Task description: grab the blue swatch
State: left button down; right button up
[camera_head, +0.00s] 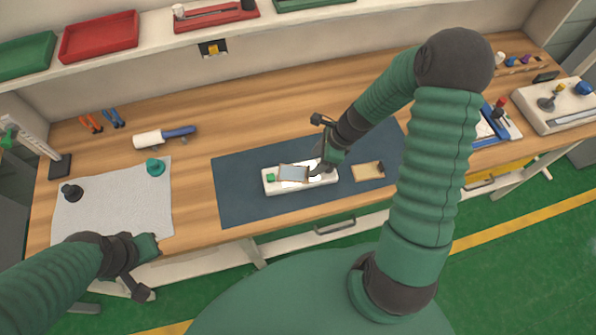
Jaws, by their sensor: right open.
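A small blue-grey swatch (293,173) with a tan edge lies on a white block-like tray (325,180) on the dark blue mat. A small green piece (270,178) sits at the tray's left end. My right gripper (318,170) is open at the swatch's right end, low over the tray; whether it touches the swatch cannot be told. A second, tan swatch (368,171) lies on the mat to the right. My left gripper (152,248) hangs at the table's front edge, over the pale cloth's corner; its fingers are too small to read.
The dark mat (235,205) covers the middle of the wooden table. On the left are a pale cloth (110,205) with two knobs, a white-and-blue roller (160,137) and pliers. Red and green trays stand on the back shelf (150,45). My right arm blocks the right side.

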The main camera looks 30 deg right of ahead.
aim_at(308, 169)
jog(key=p+x, duration=0.1)
jog(key=x, duration=0.5)
jog(key=shift+d+f, duration=0.15)
jog(key=shift+f, duration=0.1)
jog(key=shift+w+d+f, duration=0.1)
jog(key=shift+d+f, duration=0.05)
jog(key=shift+d, duration=0.05)
jog(key=shift+a, duration=0.3)
jog(key=c, duration=1)
grip_shut()
jog(key=shift+d, duration=0.1)
